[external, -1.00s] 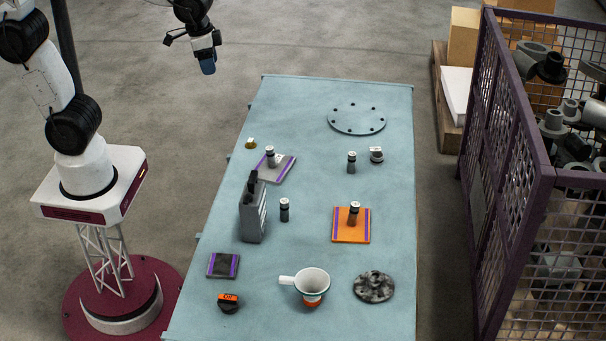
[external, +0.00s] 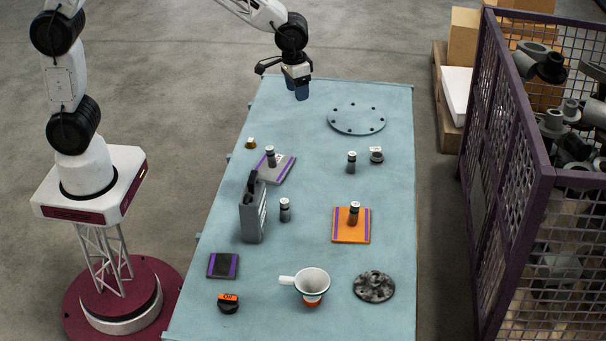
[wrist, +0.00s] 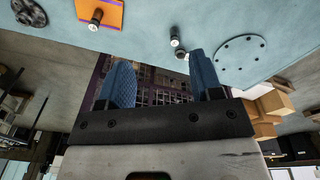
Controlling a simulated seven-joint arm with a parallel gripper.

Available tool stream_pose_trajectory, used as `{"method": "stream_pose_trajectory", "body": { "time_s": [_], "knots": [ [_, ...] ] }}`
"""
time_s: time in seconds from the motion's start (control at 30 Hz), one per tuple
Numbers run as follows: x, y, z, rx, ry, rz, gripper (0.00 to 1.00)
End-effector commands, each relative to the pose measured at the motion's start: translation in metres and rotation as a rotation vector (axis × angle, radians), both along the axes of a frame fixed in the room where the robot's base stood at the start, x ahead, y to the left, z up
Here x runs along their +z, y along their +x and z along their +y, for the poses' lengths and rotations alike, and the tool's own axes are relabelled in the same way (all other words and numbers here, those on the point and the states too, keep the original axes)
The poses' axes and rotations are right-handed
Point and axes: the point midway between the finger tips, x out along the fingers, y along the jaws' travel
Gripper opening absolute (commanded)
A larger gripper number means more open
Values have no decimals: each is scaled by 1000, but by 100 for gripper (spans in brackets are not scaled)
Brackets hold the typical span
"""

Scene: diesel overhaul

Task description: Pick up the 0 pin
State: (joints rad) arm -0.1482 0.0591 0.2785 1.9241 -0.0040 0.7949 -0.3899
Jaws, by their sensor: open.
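Several dark grey pins with pale tops stand upright in the external view. One pin (external: 270,155) is on a grey and purple pad (external: 287,166). One pin (external: 284,210) stands beside a grey case. One pin (external: 351,162) stands on the bare table right of centre, and one pin (external: 353,214) is on an orange pad (external: 340,236). The marks on their tops are too small to read, so I cannot tell which is the 0 pin. My gripper (external: 301,91) is open and empty above the table's far end; its blue fingers show in the wrist view (wrist: 164,78).
The blue table (external: 320,270) also holds a grey case (external: 252,218), a white funnel-like cup (external: 312,281), a mottled disc (external: 374,287), a flat disc with holes (external: 357,119), a small knob (external: 376,155) and a black pad (external: 223,265). A purple mesh cage (external: 505,190) stands to the right.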

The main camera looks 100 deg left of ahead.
Motion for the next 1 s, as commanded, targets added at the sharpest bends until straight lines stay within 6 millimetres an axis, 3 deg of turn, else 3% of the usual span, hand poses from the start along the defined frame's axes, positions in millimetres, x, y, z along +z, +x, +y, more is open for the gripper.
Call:
{"method": "stream_pose_trajectory", "body": {
  "time_s": [0.1,0.5,0.8,1.0],
  "knots": [
    [-24,26,13,38,-3,11,59],
    [-112,96,54,168,-14,44,59],
    [-187,138,86,263,-20,69,59],
    [-225,155,101,309,-23,78,59]
  ]
}}
